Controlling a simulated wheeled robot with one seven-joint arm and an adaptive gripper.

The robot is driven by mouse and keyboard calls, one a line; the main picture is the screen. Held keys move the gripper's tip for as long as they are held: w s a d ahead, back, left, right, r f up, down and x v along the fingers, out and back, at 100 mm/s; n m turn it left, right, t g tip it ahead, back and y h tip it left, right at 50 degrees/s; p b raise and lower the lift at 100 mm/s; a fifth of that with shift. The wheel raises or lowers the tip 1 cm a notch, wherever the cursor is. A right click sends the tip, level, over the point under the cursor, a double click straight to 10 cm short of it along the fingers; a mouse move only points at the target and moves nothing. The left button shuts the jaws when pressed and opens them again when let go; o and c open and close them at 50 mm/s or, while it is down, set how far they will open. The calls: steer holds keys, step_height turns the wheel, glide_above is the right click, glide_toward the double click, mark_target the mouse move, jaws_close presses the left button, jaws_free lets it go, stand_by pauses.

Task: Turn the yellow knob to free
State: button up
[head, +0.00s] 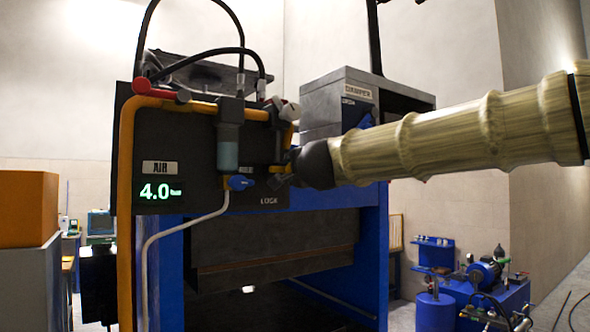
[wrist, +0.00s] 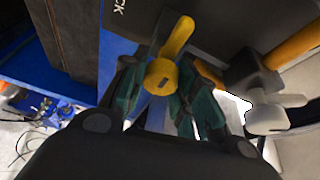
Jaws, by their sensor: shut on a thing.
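The yellow knob (wrist: 180,38) shows in the wrist view as a round hub with a short handle slanting to the upper right. My gripper (wrist: 165,90) has its green-padded fingers on either side of the hub and is shut on the knob. In the head view my gripper (head: 284,179) is at the right side of the dark air panel (head: 185,140), just above the LOCK label (head: 269,201). The knob is hidden there behind the fingers. Part of the label also shows at the top of the wrist view. I cannot read a FREE mark.
Orange pipe (head: 126,230) runs down the panel's left side. A blue valve handle (head: 240,183) is left of my gripper. A grey-white fitting (wrist: 275,113) is close on the right in the wrist view. The grey damper box (head: 325,105) stands above my arm.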

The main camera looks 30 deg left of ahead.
steer(key=o, duration=1)
steer(key=v, duration=1.2)
steer(key=shift+d+f, duration=0.1)
steer(key=shift+w, duration=0.1)
